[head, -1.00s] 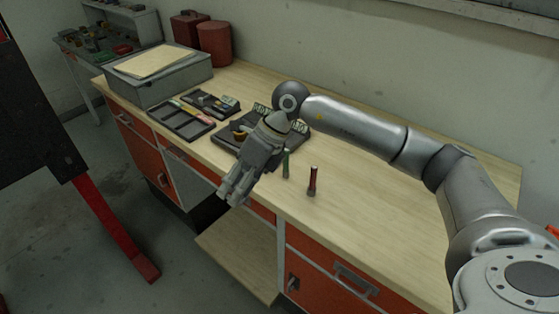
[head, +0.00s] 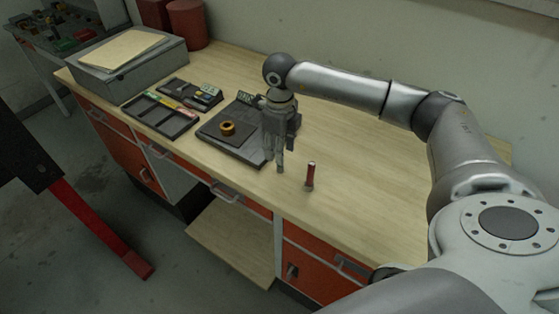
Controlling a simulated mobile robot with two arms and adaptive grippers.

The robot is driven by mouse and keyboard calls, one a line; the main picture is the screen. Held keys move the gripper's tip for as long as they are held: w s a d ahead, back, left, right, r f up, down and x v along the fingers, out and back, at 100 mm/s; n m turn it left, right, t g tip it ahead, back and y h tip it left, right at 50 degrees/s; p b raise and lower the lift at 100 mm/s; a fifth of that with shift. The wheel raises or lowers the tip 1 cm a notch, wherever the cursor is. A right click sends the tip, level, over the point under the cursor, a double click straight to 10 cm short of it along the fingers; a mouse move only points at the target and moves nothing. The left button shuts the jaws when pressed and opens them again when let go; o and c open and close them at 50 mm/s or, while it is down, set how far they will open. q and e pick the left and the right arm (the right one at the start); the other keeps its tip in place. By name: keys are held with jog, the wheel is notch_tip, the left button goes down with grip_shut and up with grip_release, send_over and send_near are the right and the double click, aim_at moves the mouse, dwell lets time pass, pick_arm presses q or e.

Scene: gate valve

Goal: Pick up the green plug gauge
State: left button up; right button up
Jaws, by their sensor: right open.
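The green plug gauge cannot be made out now; my right gripper covers the spot on the bench where it stood. My right gripper (head: 275,164) points down over the bench's front part, open, with its fingers low near the bench top. A red plug gauge (head: 311,176) stands upright on the bench just to the right of the fingers, apart from them. My left gripper is out of view.
A dark case (head: 217,144) with an orange ring (head: 227,128) lies left of the gripper. A dark tray (head: 177,128) and a grey box (head: 110,83) are farther left. The wooden bench (head: 385,170) is clear to the right.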

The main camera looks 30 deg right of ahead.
notch_tip(320, 180, down, 3)
jog(key=shift+f+p, duration=0.1)
jog(key=shift+p, duration=0.6)
jog(key=shift+f, duration=0.25)
jog(key=shift+c, duration=0.7)
jog(key=c, duration=0.5)
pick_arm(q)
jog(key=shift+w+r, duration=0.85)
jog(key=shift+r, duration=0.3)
pick_arm(e)
grip_shut()
